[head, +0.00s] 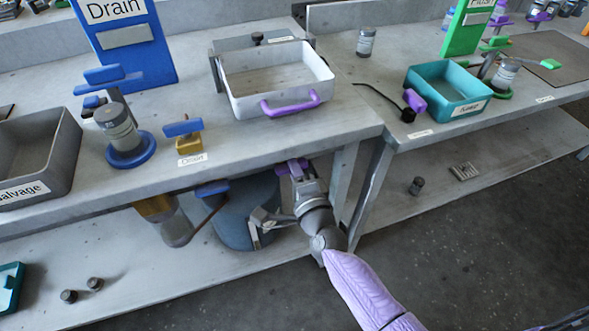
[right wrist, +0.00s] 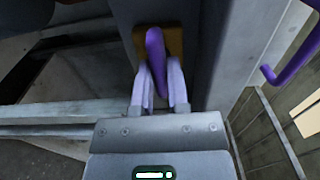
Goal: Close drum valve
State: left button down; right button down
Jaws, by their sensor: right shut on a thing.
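A purple valve handle (right wrist: 155,52) stands out from a brass-coloured body (right wrist: 178,42) in the right wrist view. My right gripper (right wrist: 160,76) is shut on this handle, with one finger on each side of it. In the head view my right gripper (head: 298,170) reaches under the front edge of the left table, and the purple handle (head: 283,168) shows only partly there. A blue-grey drum (head: 238,224) stands on the lower shelf just left of the gripper, partly hidden by the tabletop and my arm. My left gripper is not in view.
A brass fitting (head: 155,207) with a blue handle (head: 212,188) is left of the drum. A table leg (head: 343,185) stands close right of my gripper. Above are a white tray (head: 240,98) with a purple handle and a blue-handled Drain valve (head: 183,128). The right table holds a teal bin (head: 470,93).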

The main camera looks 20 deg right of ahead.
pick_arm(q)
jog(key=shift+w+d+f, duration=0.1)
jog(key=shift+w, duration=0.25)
pick_arm(e)
jog(key=shift+f, duration=0.1)
jog(key=c, duration=0.6)
grip_release()
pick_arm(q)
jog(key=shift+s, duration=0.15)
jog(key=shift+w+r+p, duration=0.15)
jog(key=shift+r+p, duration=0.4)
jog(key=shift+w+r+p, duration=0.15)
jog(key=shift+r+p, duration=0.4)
pick_arm(e)
jog(key=s, duration=1)
jog(key=shift+d, duration=0.15)
